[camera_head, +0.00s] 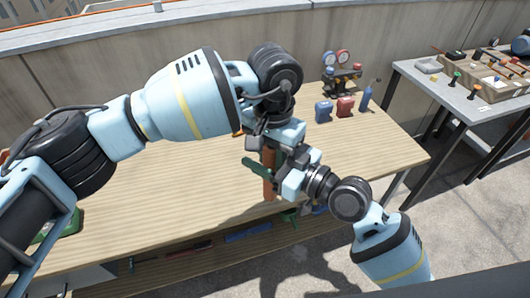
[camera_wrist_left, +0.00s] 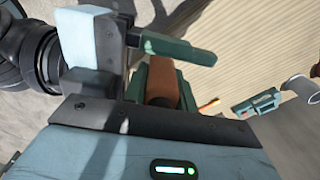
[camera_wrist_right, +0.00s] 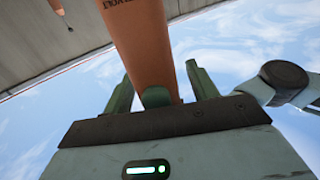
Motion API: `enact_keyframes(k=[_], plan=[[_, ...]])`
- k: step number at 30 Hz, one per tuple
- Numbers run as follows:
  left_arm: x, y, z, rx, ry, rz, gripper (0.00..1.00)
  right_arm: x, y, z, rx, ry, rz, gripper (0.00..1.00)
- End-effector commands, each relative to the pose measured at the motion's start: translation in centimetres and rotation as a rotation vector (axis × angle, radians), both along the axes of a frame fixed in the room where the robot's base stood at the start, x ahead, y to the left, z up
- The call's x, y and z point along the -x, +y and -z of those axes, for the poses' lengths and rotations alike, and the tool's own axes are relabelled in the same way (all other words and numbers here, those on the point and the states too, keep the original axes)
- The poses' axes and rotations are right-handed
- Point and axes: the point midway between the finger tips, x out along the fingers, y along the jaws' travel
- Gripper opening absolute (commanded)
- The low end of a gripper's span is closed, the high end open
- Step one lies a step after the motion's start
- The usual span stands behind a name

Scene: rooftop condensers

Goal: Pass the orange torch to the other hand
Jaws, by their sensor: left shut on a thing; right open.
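The orange torch (camera_head: 268,184) is held upright above the front of the workbench (camera_head: 165,195). My left gripper (camera_head: 271,146) is shut on its upper part in the head view; the torch also shows between its fingers in the left wrist view (camera_wrist_left: 165,82). My right gripper (camera_head: 274,166) is open lower on the torch, with its green fingers on either side. In the right wrist view the torch (camera_wrist_right: 145,45) passes between these spread fingers (camera_wrist_right: 158,92). Whether either right finger touches it, I cannot tell. The grippers hide part of the torch.
A gauge set (camera_head: 342,72), a blue can (camera_head: 323,111), a red can (camera_head: 345,106) and a blue bottle (camera_head: 367,96) stand at the bench's back right. A teal tool (camera_wrist_left: 262,103) shows in the left wrist view. The bench's left part is largely clear.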

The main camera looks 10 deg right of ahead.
Motion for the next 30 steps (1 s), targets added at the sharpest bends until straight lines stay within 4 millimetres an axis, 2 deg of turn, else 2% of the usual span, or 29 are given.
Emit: enact_keyframes(k=[2,14,15,19,20,30], plan=[[-0.01,-0.02,-0.07,0.001,-0.001,0.000,0.00,0.01,-0.01,-0.03,0.000,0.000,0.000,0.54],[0.00,-0.01,-0.07,0.001,-0.001,0.000,0.00,0.00,-0.05,-0.04,-0.001,-0.001,0.001,0.03],[0.00,-0.01,-0.07,0.001,-0.001,0.000,0.32,0.00,-0.06,-0.12,-0.002,-0.003,0.001,0.03],[0.00,-0.01,-0.06,0.001,-0.001,0.000,0.49,0.00,-0.06,-0.12,-0.002,-0.003,0.001,0.03],[0.01,-0.02,-0.06,0.001,-0.001,0.000,0.53,0.00,-0.06,-0.12,-0.002,-0.003,0.001,0.03],[0.17,-0.20,-0.13,0.003,0.001,0.005,0.53,0.01,0.01,-0.14,-0.002,-0.002,0.000,0.03]])
